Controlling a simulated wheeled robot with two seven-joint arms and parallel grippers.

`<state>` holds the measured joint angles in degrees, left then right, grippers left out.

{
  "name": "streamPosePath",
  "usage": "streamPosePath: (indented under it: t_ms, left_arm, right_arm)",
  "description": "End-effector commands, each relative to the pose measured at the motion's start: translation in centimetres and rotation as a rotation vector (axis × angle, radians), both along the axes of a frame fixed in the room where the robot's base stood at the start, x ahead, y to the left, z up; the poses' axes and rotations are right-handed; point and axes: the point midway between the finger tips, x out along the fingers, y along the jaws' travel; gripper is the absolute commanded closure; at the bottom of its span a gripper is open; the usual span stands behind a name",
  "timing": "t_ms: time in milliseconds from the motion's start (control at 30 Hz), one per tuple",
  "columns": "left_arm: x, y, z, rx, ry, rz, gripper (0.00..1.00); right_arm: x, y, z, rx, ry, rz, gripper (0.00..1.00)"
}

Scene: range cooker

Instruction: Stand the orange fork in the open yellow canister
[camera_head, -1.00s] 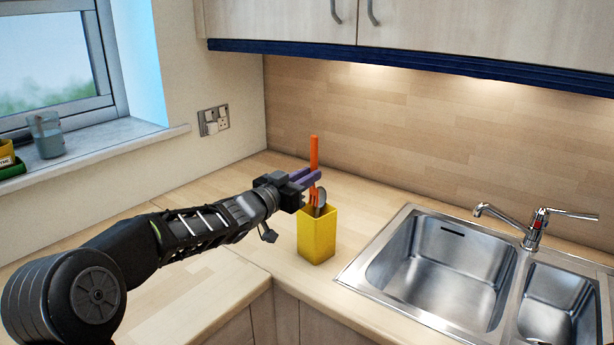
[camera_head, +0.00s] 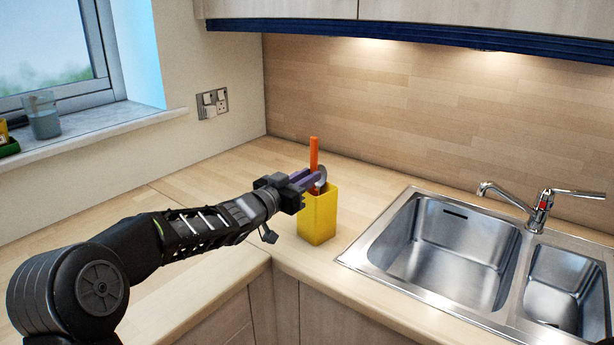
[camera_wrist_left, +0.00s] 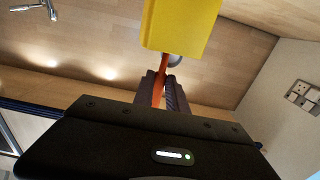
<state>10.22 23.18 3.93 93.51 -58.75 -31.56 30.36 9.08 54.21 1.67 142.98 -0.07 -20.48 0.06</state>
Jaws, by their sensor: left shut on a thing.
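The orange fork (camera_head: 314,152) stands about upright, handle end up, in my left gripper (camera_head: 312,180), which is shut on it. The open yellow canister (camera_head: 318,218) stands upright on the worktop, just under the fingers. The fork's lower end is hidden behind the canister's near wall and seems to be inside its mouth. A grey utensil head (camera_head: 321,176) sticks up from the canister beside the fork. In the left wrist view the fork (camera_wrist_left: 158,90) runs between the fingers (camera_wrist_left: 162,92) to the canister (camera_wrist_left: 180,25).
A steel sink (camera_head: 455,250) with a tap (camera_head: 541,208) lies right of the canister. The worktop (camera_head: 215,180) to the left is clear. A wall socket (camera_head: 212,103) and a glass on the windowsill (camera_head: 43,115) are farther back.

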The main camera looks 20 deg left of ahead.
Motion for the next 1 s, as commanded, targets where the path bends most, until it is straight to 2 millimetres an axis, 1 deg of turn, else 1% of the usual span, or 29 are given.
streamPosePath:
  t_ms: [33, 100, 300, 800, 833, 1000]
  left_arm:
    - [0.0, 0.0, -0.6, -0.001, 0.000, 0.000, 1.00]
    - [0.0, 0.0, -1.0, -0.001, 0.000, 0.000, 1.00]
    - [0.0, 0.0, -1.9, -0.001, -0.001, 0.000, 1.00]
    - [0.0, 0.0, -2.2, -0.001, -0.001, 0.000, 1.00]
    - [0.0, 0.0, -2.2, -0.001, -0.001, 0.000, 0.81]
    - [0.0, 0.0, -2.2, 0.000, -0.001, 0.000, 0.67]
  right_arm:
    - [0.0, 0.0, -0.5, 0.000, 0.000, 0.000, 0.64]
    - [0.0, 0.0, -0.8, 0.000, 0.000, 0.000, 0.64]
    - [0.0, 0.0, -1.5, 0.000, -0.001, 0.000, 0.64]
    - [0.0, 0.0, -1.7, 0.000, -0.001, 0.000, 0.64]
    - [0.0, 0.0, -1.7, 0.000, -0.001, 0.000, 0.64]
    - [0.0, 0.0, -1.7, 0.000, -0.001, 0.000, 0.64]
